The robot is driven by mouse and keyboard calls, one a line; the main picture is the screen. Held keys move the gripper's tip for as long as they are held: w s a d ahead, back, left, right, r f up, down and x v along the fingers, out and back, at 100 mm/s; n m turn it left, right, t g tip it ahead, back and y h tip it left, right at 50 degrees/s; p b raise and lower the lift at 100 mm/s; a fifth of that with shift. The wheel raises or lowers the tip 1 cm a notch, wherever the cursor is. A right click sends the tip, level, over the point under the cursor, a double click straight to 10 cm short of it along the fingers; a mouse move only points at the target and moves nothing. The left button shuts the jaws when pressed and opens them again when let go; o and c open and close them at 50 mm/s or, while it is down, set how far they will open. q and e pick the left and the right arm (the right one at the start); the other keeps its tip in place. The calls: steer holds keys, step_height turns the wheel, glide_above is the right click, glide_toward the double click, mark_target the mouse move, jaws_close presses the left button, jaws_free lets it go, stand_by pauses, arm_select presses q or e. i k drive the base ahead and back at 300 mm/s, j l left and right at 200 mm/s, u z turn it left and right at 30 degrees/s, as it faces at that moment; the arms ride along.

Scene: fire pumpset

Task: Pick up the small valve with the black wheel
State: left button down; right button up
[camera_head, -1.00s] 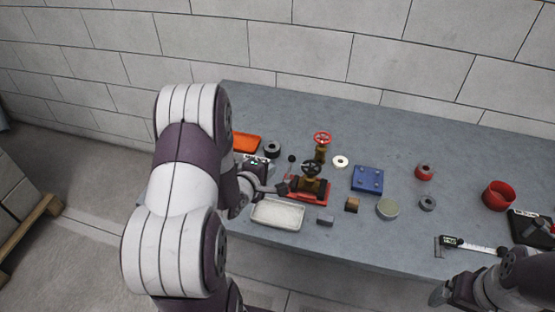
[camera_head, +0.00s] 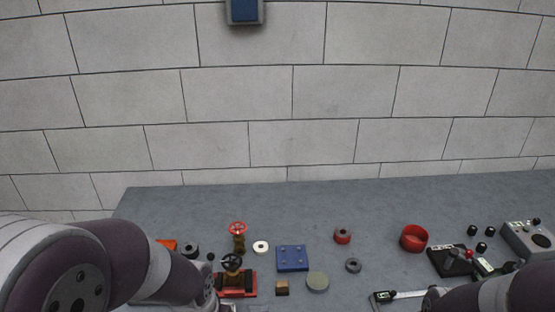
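The small valve with the black wheel (camera_head: 232,262) stands on a red base (camera_head: 249,284) near the front left of the grey table. A brass valve with a red wheel (camera_head: 238,230) stands just behind it. My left arm comes in from the lower left and ends beside the black-wheel valve, on its left. Its gripper fingers are at or below the picture's bottom edge, so I cannot see if they are open or touch anything. My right arm shows at the lower right, and its gripper end is cut off by the bottom edge.
On the table (camera_head: 330,205) are a blue plate (camera_head: 292,257), a round grey-green disc (camera_head: 318,281), a brown block (camera_head: 282,288), a red ring (camera_head: 414,238) and a caliper (camera_head: 400,295). A control box (camera_head: 530,240) stands at right. The back strip of table is clear.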

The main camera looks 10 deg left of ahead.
mark_target(234, 278)
steer(key=u, duration=0.9)
